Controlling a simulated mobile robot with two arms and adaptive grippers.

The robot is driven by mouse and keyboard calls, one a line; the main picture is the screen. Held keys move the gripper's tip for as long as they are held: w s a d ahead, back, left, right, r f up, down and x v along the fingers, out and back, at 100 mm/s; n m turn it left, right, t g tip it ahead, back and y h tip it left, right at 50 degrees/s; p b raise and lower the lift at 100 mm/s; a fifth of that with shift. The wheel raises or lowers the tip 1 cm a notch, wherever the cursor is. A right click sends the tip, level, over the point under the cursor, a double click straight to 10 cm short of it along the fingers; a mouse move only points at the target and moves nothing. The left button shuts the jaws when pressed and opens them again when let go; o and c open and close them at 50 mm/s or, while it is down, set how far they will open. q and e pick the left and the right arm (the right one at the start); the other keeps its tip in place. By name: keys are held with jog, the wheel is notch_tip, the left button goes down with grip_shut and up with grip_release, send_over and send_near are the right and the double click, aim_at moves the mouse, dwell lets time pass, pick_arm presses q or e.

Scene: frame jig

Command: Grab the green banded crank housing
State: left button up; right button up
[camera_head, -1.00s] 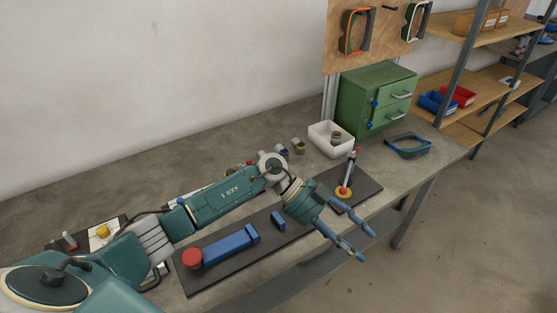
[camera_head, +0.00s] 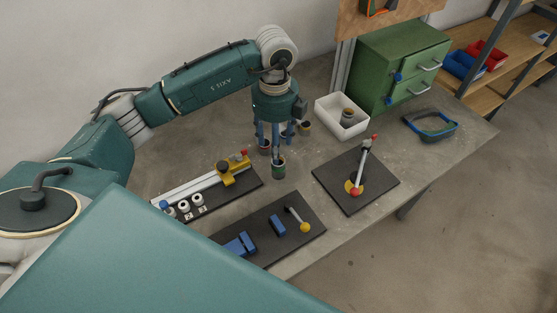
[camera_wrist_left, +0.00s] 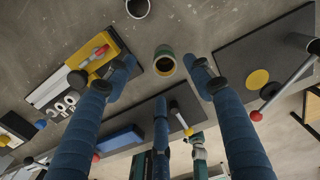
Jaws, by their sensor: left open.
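The green banded crank housing (camera_head: 278,168) is a short dark cylinder with a green band, upright on the bare grey bench. In the left wrist view it (camera_wrist_left: 165,62) shows its open top, ahead of and between the fingertips. My left gripper (camera_head: 274,142) points down over the bench, open and empty, just behind the housing in the head view. Its spread blue fingers (camera_wrist_left: 160,75) do not touch the housing. A red banded housing (camera_head: 264,146) and a yellow banded one (camera_head: 305,128) stand nearby.
A mat with a rail and yellow clamp (camera_head: 232,170) lies left of the housing. A mat with blue blocks (camera_head: 312,213) lies in front. A mat with a red-tipped lever (camera_head: 330,180) is to the right. A white bin (camera_head: 328,108) and green cabinet (camera_head: 385,50) stand behind.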

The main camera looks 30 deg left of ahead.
aim_at(278, 168)
pick_arm(q)
jog(key=shift+s+d+f, duration=0.1)
jog(key=shift+s+f, duration=0.1)
jog(key=shift+f, duration=0.35)
jog(key=shift+s+d+f, duration=0.1)
jog(key=shift+f, duration=0.5)
jog(key=shift+f+p, duration=0.4)
jog(key=shift+p, duration=0.1)
jog(key=f, duration=0.1)
jog(key=f+p, duration=0.1)
jog(key=f, duration=0.1)
jog(key=shift+w+d+f+p, duration=0.2)
jog(key=shift+d+f+p, duration=0.1)
jog(key=shift+f, duration=0.45)
jog(key=c, duration=1.3)
jog(key=shift+c, duration=0.2)
pick_arm(e)
jog(key=r, duration=0.3)
jog(key=shift+s+a, duration=0.2)
pick_arm(q)
jog(key=shift+r, duration=0.1)
